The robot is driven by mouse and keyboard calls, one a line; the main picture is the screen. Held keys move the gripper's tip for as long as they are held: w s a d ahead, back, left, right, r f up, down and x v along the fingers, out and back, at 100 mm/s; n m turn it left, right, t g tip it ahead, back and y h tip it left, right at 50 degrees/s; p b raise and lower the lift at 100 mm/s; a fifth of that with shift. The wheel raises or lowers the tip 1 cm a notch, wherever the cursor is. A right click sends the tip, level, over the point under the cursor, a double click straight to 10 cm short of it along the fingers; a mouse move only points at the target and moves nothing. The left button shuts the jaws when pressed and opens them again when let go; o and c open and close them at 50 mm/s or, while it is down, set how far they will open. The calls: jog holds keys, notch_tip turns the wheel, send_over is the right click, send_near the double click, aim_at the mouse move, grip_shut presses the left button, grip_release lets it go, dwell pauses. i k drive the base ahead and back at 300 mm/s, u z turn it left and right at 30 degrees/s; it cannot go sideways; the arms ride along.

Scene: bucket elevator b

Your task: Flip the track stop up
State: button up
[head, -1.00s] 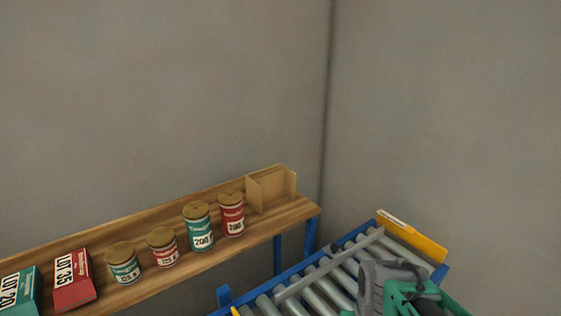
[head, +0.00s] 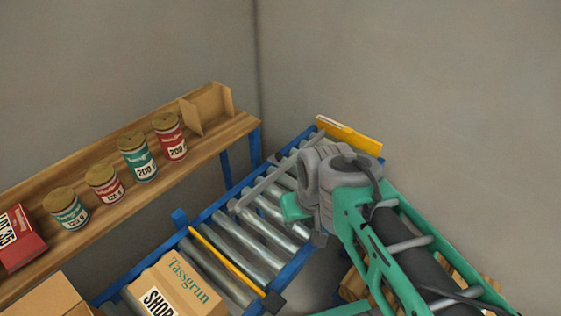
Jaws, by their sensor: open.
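A yellow bar (head: 228,262), which looks like the track stop, spans the roller track between a blue post (head: 180,219) and a black end block (head: 273,302). A yellow plate (head: 349,138) with a pale label stands at the far end of the track; I cannot tell whether it is part of the stop. My gripper (head: 298,211) is over the track's right side, beyond the yellow bar and apart from it. It is open; my wrist hides part of its fingers, and I see nothing held.
A carton (head: 178,289) sits on the track's near rollers beside the yellow bar. A grey rail (head: 268,182) runs along the far rollers (head: 262,228). A wooden shelf (head: 100,232) with several tins stands left. Walls close the corner behind.

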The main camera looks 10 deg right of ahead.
aim_at(272, 302)
jog(key=z, duration=0.05)
jog(key=k, duration=0.5)
jog(key=z, duration=0.9)
jog(key=k, duration=0.65)
jog(key=u, duration=0.75)
jog(key=i, duration=0.5)
